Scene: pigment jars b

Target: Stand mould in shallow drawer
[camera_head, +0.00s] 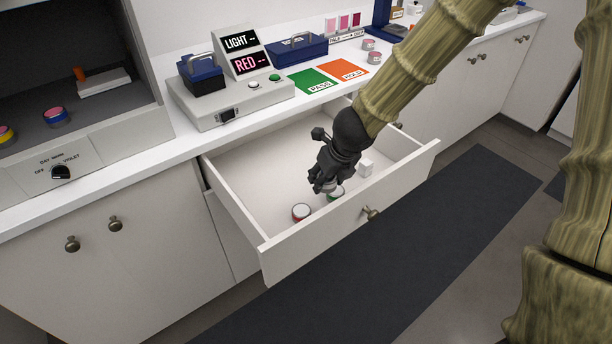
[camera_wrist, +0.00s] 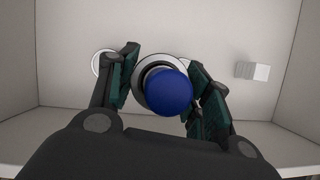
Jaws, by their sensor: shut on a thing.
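My gripper (camera_wrist: 160,92) is inside the open shallow drawer (camera_head: 250,200), pointing down. Its fingers are shut on a round blue-topped thing (camera_wrist: 168,92), one finger on each side. A wider pale and dark ring shows around and behind the blue top in the wrist view; I cannot tell whether it is part of the same thing. In the head view my gripper hides the blue top; a jar with a green band (camera_head: 338,192) shows just below the fingers. A small white block (camera_head: 365,168) lies in the drawer, also in the wrist view (camera_wrist: 252,71). I cannot tell which is the mould.
A jar with a red band (camera_head: 301,212) stands in the drawer near its front wall, left of my gripper. The counter above holds a light-and-red display unit (camera_head: 243,54), a green mat (camera_head: 312,80) and an orange mat (camera_head: 341,69). The back left of the drawer floor is clear.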

